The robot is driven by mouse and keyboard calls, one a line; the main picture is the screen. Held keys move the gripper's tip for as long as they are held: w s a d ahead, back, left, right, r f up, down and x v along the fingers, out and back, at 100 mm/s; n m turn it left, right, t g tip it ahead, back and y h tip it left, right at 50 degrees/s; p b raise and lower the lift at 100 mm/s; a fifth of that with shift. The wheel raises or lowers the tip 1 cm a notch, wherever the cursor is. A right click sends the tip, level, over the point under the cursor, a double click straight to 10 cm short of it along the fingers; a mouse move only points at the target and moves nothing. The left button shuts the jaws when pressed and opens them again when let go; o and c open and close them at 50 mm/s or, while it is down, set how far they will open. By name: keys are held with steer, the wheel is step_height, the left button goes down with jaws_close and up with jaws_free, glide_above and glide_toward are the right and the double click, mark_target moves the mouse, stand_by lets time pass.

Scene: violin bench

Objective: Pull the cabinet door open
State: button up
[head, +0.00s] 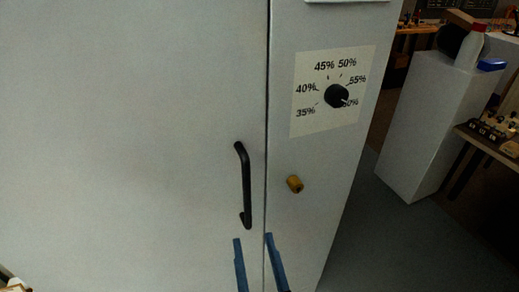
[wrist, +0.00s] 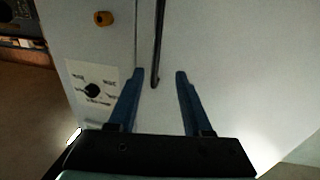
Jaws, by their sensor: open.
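The cabinet door (head: 130,140) is a large pale grey panel filling the left of the head view. It looks shut, with a thin dark seam along its right edge. A black bar handle (head: 246,187) stands upright near that edge. My gripper (head: 254,238) is open, its two blue fingers just below the handle in the head view. In the wrist view the fingers (wrist: 160,73) are apart, and the handle (wrist: 158,45) reaches down between their tips in the picture. I cannot tell its depth relative to the fingers. Nothing is seen held.
Right of the seam, a fixed panel carries a black dial (head: 337,96) on a percentage label and a small brass knob (head: 295,184). Further right stand a grey pedestal (head: 425,135) with items on top and a workbench (head: 490,140). Bare floor (head: 375,240) lies between.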

mark_target(248, 196)
steer(key=w+p, duration=0.1)
steer(key=w, duration=0.3)
steer(key=w+p, duration=0.2)
steer(key=w, duration=0.2)
steer(key=w+a+p, duration=0.1)
steer(key=w+p, duration=0.1)
steer(key=w, duration=0.2)
steer(key=shift+w, duration=0.3)
jaws_close()
steer(key=shift+d, duration=0.1)
stand_by(1.1)
